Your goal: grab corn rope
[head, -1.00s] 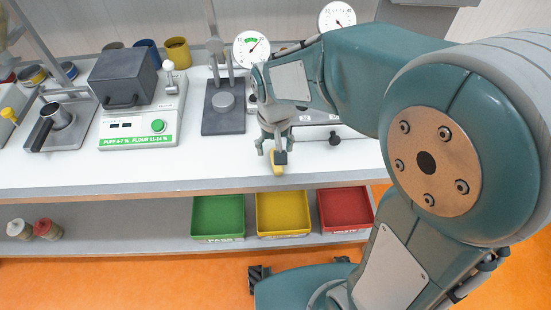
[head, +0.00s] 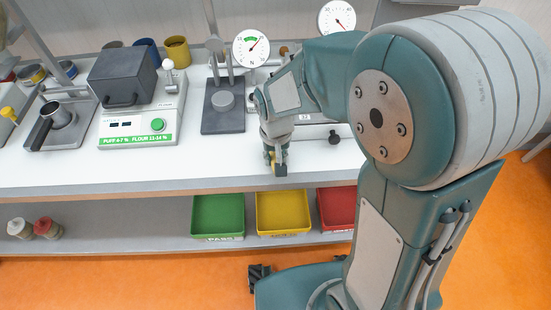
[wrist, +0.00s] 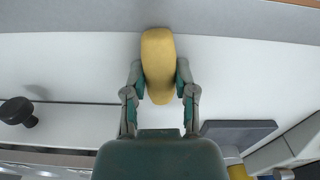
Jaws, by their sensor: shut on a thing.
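The corn rope is a short yellow rounded piece (wrist: 158,62), seen in the wrist view between the two fingers. My gripper (wrist: 160,82) is shut on it, with one finger on each side. In the head view my gripper (head: 275,158) is at the front part of the white bench top, above the yellow tray. There only a small bit of yellow shows at the fingers, and the rest of the piece is hidden. I cannot tell whether the piece touches the bench.
Green (head: 218,215), yellow (head: 283,212) and red (head: 337,208) trays stand on the lower shelf. On the bench are a dial gauge stand (head: 223,108), a moisture meter (head: 140,125) and a black knob (head: 334,138). The bench front left of my gripper is clear.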

